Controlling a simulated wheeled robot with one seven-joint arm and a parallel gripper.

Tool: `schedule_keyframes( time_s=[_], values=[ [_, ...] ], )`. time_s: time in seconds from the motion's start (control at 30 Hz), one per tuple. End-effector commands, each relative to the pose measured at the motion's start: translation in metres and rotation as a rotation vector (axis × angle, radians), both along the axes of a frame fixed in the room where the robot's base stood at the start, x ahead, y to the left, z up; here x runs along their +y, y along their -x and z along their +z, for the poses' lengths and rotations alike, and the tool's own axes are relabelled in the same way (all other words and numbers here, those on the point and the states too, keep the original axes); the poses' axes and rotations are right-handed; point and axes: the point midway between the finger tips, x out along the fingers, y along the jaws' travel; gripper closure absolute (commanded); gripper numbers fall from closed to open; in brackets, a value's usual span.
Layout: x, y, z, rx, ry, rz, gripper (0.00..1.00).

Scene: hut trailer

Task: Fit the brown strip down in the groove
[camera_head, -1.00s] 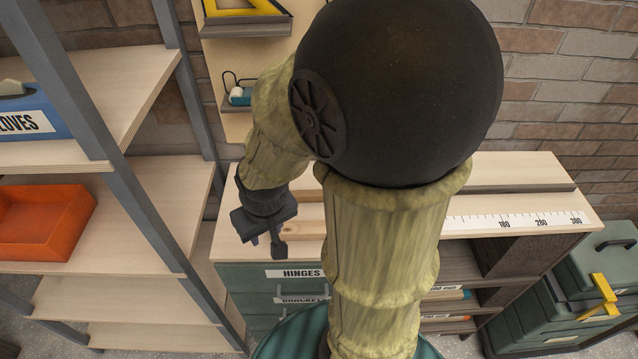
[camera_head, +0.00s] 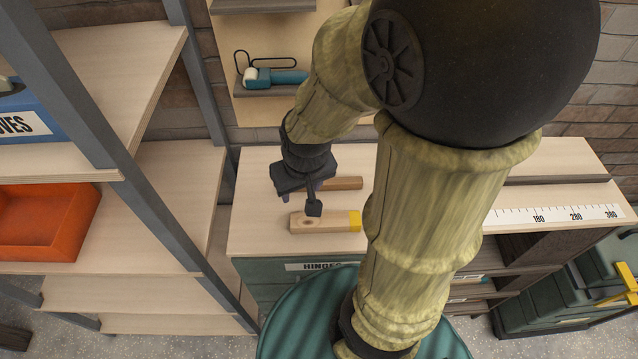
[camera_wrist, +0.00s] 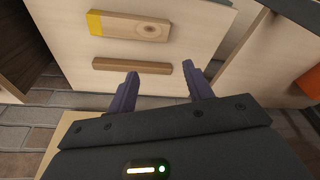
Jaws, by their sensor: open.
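The brown strip (camera_head: 343,183) lies flat on the light wooden bench top, behind a pale block with a yellow end. It also shows whole in the wrist view (camera_wrist: 132,66). A long dark line that looks like the groove (camera_head: 556,181) runs along the bench top at the right; my arm hides its left part. My gripper (camera_head: 300,202) is above the left part of the bench, near the strip's left end. In the wrist view its spread fingers (camera_wrist: 160,73) are empty, with one fingertip close to the strip in the picture; I cannot tell the height gap.
The pale block with a yellow end (camera_head: 325,222) lies in front of the strip. A white ruler (camera_head: 555,214) runs along the bench's right front. A grey-framed shelf with an orange bin (camera_head: 45,225) stands at the left. A tool board (camera_head: 270,110) rises behind the bench.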

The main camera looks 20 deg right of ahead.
Motion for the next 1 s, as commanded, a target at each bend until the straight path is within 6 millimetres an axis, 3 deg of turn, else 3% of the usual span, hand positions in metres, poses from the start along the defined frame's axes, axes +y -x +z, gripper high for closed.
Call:
schedule_keyframes(
  time_s=[0.17,0.27,0.8,1.0],
  values=[
    [-0.009,-0.013,0.0,0.023,-0.037,-0.165,0.49],
    [-0.015,-0.027,0.0,0.052,-0.079,-0.362,0.49],
    [-0.079,-0.116,-0.012,0.158,-0.218,-1.728,0.49],
    [-0.088,-0.127,-0.013,0.153,-0.225,-1.925,0.49]
  ],
)
